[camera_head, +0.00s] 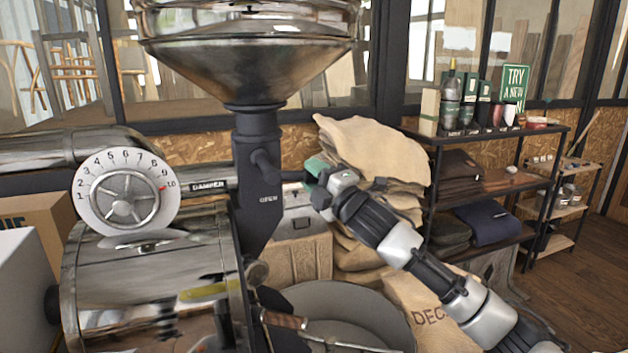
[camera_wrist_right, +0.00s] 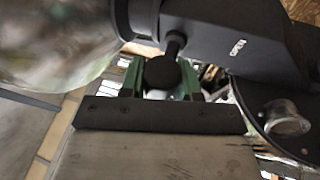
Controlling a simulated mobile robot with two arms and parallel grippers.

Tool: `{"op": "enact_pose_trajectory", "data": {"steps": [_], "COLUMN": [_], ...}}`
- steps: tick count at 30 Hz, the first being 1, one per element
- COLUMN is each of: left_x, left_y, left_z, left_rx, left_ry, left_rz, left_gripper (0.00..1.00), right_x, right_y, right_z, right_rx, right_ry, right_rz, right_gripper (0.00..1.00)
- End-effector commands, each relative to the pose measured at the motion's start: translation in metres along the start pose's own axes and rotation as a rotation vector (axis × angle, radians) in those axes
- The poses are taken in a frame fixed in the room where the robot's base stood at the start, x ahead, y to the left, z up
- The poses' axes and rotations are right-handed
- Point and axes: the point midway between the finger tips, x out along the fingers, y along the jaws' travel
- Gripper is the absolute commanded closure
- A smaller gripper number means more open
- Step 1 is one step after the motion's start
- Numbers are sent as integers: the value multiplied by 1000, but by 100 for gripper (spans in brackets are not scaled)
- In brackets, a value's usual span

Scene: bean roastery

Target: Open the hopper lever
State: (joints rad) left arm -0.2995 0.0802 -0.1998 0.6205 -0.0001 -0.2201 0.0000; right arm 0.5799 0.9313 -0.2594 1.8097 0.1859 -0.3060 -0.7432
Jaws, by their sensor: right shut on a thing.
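The hopper lever (camera_head: 266,163) is a short dark handle on the black neck under the metal hopper (camera_head: 250,60), just above the word OPEN. In the right wrist view its round black knob (camera_wrist_right: 162,73) sits between the two green fingers, with its stem running up to the neck. My right gripper (camera_head: 316,172) comes in from the right at the lever's height, its green fingers turned toward the neck. It is shut on the lever's knob (camera_wrist_right: 160,80). My left gripper is out of view.
The roaster drum (camera_head: 150,270) and numbered damper dial (camera_head: 126,198) stand at left. A round cooling tray (camera_head: 345,310) lies below. Burlap sacks (camera_head: 375,150) are piled behind my right arm. A shelf (camera_head: 490,185) with goods stands at right, beside open floor.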

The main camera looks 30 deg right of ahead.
Motion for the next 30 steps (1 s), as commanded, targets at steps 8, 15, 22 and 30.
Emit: {"op": "enact_pose_trajectory", "data": {"steps": [8,15,22,30], "left_x": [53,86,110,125], "left_y": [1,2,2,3], "left_z": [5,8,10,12], "left_rx": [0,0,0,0], "left_ry": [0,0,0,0], "left_rz": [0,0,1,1], "left_gripper": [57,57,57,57], "right_x": [-6,-8,-7,-5], "right_y": [-29,-45,-57,-66], "right_z": [-5,-13,-23,-34], "right_rx": [213,419,598,755], "right_ry": [-59,-119,-171,-217], "right_rz": [90,174,247,310], "right_gripper": [100,100,100,100]}}
